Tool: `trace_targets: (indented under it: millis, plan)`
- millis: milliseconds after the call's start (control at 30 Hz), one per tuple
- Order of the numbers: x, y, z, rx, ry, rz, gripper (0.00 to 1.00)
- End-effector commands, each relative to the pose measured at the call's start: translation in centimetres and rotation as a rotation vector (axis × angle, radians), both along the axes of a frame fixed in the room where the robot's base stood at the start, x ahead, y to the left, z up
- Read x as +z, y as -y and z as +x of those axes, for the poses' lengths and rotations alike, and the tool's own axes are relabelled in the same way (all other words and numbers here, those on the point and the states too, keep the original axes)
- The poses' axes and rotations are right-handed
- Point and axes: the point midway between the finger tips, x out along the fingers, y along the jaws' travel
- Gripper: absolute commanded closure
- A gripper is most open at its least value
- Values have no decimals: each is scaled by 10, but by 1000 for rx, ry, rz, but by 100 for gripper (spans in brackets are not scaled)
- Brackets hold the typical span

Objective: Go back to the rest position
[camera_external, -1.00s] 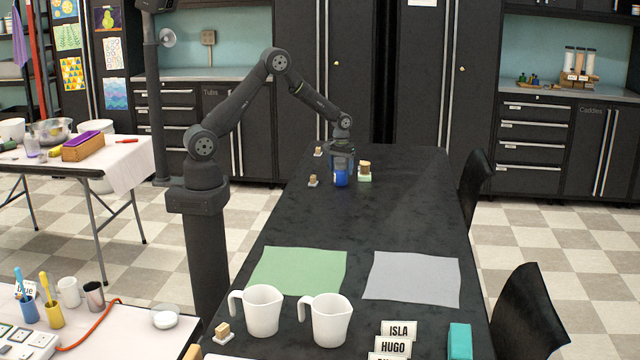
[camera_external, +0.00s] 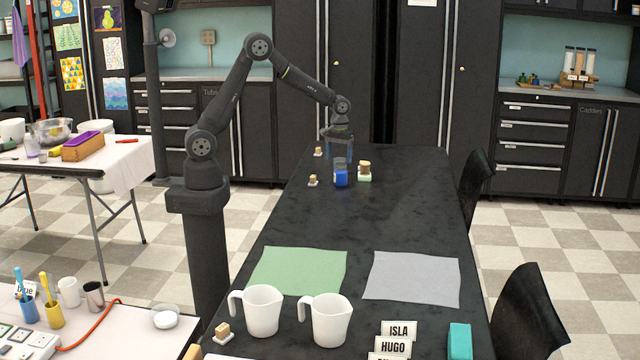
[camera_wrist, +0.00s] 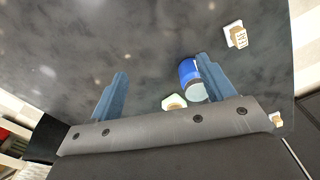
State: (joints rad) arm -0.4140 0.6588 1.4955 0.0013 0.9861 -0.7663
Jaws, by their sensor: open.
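My gripper (camera_external: 339,150) is open and empty above the far end of the dark table (camera_external: 330,220). Its two blue fingers stand wide apart in the wrist view (camera_wrist: 160,95). A small jar with blue contents (camera_external: 340,175) stands upright on the table just below my gripper and apart from it. In the wrist view the blue jar (camera_wrist: 190,75) is partly hidden behind the right finger.
Small wooden blocks (camera_external: 313,181) and a block on a pale green base (camera_external: 364,171) stand near the jar. A green sheet (camera_external: 299,271), a grey sheet (camera_external: 411,279) and two white pitchers (camera_external: 262,311) are at the near end. The table's middle is clear.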

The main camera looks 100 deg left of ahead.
Motion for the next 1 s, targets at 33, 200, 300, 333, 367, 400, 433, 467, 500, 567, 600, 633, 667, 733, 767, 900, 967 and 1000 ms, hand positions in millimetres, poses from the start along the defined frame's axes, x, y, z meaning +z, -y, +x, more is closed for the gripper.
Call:
trace_targets:
  millis: [33, 200, 300, 333, 367, 400, 433, 467, 500, 567, 600, 633, 667, 733, 767, 900, 967, 1000]
  plan:
    - [-1, -12, -10, 29, -2, 0, 25]
    - [-2, -38, -33, 103, 0, 0, 25]
    - [-2, -52, -48, 146, -1, -1, 25]
    - [-3, -56, -53, 160, -1, -2, 25]
    - [-3, -60, -57, 173, -1, -2, 25]
    - [-3, -65, -63, 191, -1, -1, 25]
    - [-2, -69, -68, 204, 0, -1, 25]
    - [-3, -73, -72, 217, 0, -1, 25]
    - [-3, -78, -79, 235, 0, -1, 25]
    - [-3, -85, -88, 261, 0, -1, 25]
    - [-3, -90, -95, 279, 0, -1, 25]
    - [-4, -93, -100, 292, -1, -2, 25]
    - [-4, -96, -105, 305, -1, -2, 25]
    - [-4, -104, -117, 337, -1, -2, 25]
    - [-4, -107, -122, 352, 0, -2, 25]
    - [-17, -128, -133, 366, -2, -2, 25]
    - [-24, -137, -137, 366, -3, -3, 25]
    - [-28, -144, -139, 366, -3, -3, 25]
